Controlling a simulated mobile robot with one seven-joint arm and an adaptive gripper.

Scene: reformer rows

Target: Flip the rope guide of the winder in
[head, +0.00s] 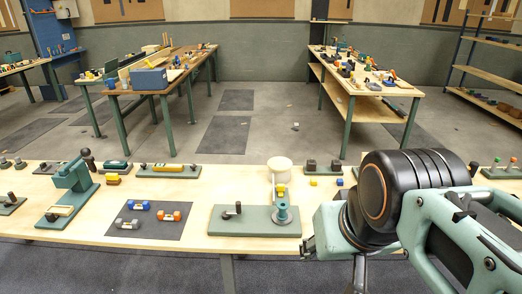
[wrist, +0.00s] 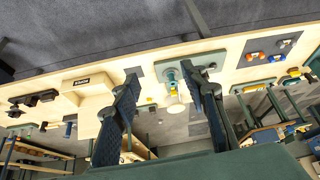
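The winder appears to be the green plate (head: 255,228) on the near table, left of my gripper. It carries a small crank with a dark knob (head: 238,206) at its left and a green round post (head: 282,214) at its right. A yellow piece (head: 281,189) and a cream round-topped part (head: 279,163) show above the post; I cannot tell which is the rope guide or how it is turned. The winder's green plate also shows in the wrist view (wrist: 208,62), partly behind one finger. My gripper (wrist: 162,72) is open and empty, apart from the winder.
A dark mat (head: 150,225) with blue, orange and grey pieces lies left of the winder. A green press-like device (head: 72,185) stands farther left. In the wrist view, a wooden box (wrist: 90,83) sits on the table.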

